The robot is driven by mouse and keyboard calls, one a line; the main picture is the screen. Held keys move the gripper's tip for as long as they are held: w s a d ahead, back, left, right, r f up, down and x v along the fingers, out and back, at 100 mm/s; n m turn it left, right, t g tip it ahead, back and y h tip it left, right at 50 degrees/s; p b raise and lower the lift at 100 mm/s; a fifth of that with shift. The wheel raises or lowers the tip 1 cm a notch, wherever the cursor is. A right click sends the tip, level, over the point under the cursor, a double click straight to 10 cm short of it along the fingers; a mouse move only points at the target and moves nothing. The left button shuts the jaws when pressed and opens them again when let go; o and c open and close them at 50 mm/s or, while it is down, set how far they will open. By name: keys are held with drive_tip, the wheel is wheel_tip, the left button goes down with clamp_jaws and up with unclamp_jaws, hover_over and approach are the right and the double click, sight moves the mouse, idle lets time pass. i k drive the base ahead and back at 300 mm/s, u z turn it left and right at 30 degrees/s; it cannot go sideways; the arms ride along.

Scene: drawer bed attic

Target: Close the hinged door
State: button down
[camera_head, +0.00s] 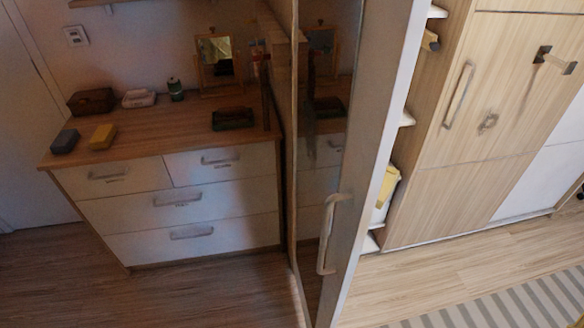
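The hinged door (381,110) stands open in the middle of the head view, seen at a steep angle. It is a tall panel with a dark, glossy, reflective face and a pale frame. Its pale bar handle (327,236) is on the lower part of the face that shows on the left. Open shelves (407,118) show just right of the door, beside a wood-toned cabinet front. The door's top is cut off by the picture's edge. My gripper is not in view, and nothing is seen touching the door.
A chest of drawers (166,216) with small boxes and a mirror (217,58) on top stands left of the door. Wood-toned cabinet fronts (470,195) with handles are at right. A striped rug (500,308) lies at lower right; bare floor (215,298) shows at lower left.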

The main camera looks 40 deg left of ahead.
sight(355, 61)
drive_tip(key=k, duration=1.1)
drive_tip(key=u, duration=1.2)
